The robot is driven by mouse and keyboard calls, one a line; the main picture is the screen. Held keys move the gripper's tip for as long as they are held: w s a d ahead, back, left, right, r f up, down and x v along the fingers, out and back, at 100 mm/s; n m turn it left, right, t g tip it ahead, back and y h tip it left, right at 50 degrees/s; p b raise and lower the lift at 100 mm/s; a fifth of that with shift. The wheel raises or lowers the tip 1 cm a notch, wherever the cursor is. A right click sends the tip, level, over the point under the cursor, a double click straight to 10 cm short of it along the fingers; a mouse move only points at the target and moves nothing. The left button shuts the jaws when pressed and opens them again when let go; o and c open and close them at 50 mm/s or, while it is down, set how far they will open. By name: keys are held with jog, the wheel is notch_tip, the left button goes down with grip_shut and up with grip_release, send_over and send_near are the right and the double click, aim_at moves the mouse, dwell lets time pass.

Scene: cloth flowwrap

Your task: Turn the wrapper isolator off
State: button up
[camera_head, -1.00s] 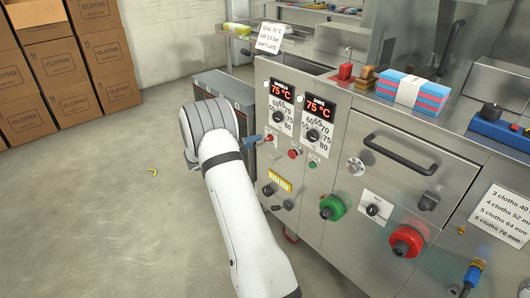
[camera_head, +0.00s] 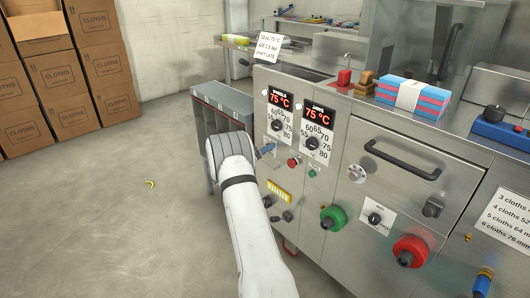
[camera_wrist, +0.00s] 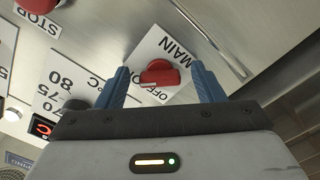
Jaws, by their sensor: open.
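The wrapper isolator is a red rotary knob (camera_wrist: 160,74) on a white plate (camera_wrist: 152,50) marked MAIN and OFF, seen tilted in the wrist view. My gripper (camera_wrist: 160,68) is open, with one blue finger on each side of the knob in that view. I cannot tell whether the fingers touch it. The knob's exact setting is unclear. In the head view my gripper (camera_head: 267,149) is at the upper left of the machine's front panel, and the isolator is hidden behind it.
A red stop button (camera_head: 293,162) and green button (camera_head: 313,173) sit right of the gripper. Two temperature dials (camera_head: 280,125) under 75 °C displays are just above. Larger green (camera_head: 333,217) and red (camera_head: 410,251) knobs are lower right. A grey cabinet (camera_head: 222,98) stands behind my arm.

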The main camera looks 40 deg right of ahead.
jog(key=c, duration=0.9)
jog(key=shift+d+r, duration=0.1)
jog(key=shift+d, duration=0.15)
jog(key=shift+c, duration=0.4)
jog(key=n, duration=1.7)
jog(key=shift+a+r+n+b, duration=0.1)
jog(key=shift+a+n+b, duration=0.3)
jog(key=shift+n, duration=0.3)
